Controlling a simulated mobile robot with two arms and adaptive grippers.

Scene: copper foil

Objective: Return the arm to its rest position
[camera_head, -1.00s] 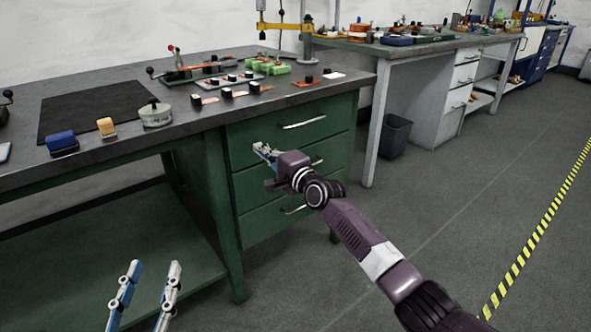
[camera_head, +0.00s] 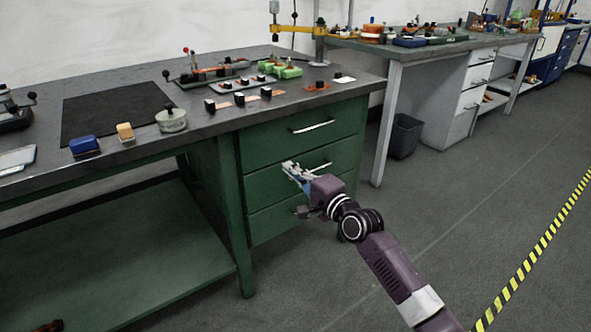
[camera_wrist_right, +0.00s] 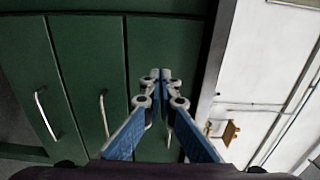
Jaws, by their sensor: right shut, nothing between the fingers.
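My right arm comes in from the lower right in the head view. Its gripper (camera_head: 294,171) is in front of the green drawer unit (camera_head: 272,160), below the level of the tabletop. In the right wrist view the blue and grey fingers (camera_wrist_right: 160,76) meet at their tips with nothing between them. The drawer unit and its handles (camera_wrist_right: 46,114) fill the left of that view. Whether the fingers touch the drawer front cannot be told.
The workbench (camera_head: 235,120) holds a black mat (camera_head: 115,110), a blue block (camera_head: 84,146), a yellow block (camera_head: 125,132), a round tin (camera_head: 171,121) and several black-knobbed pieces. A dark bin (camera_head: 405,137) stands beyond the drawers. The floor (camera_head: 450,220) at the right is clear.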

